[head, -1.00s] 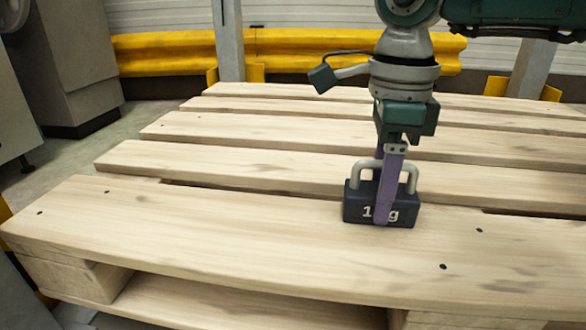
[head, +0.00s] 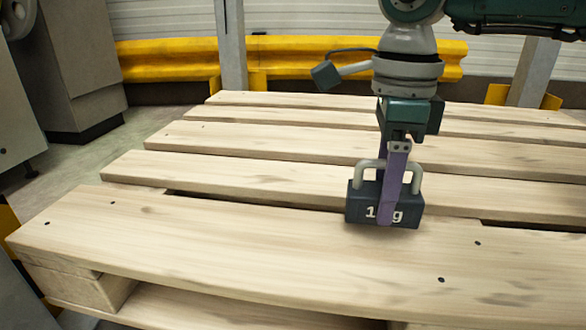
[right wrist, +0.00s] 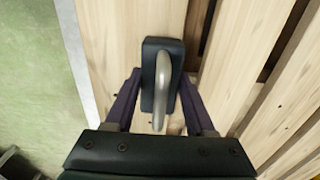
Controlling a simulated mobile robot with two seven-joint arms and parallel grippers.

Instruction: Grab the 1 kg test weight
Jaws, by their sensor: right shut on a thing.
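The 1 kg test weight (head: 358,208) is a dark block with a pale arched handle and white lettering. It is upright at the front board of the wooden pallet (head: 200,225). My right gripper (head: 388,210) points down over it, one purple finger across its front face, covering part of the lettering; the other finger is mostly hidden. In the right wrist view the weight (right wrist: 153,60) sits between the two fingers, handle towards the camera. The gripper is shut on it. A shadow shows beneath the weight; it seems just above the boards. My left gripper is out of view.
The pallet boards around the weight are bare, with gaps between them. A yellow barrier (head: 170,55) and grey posts (head: 231,45) stand behind the pallet. A grey cabinet (head: 75,60) stands at the back left.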

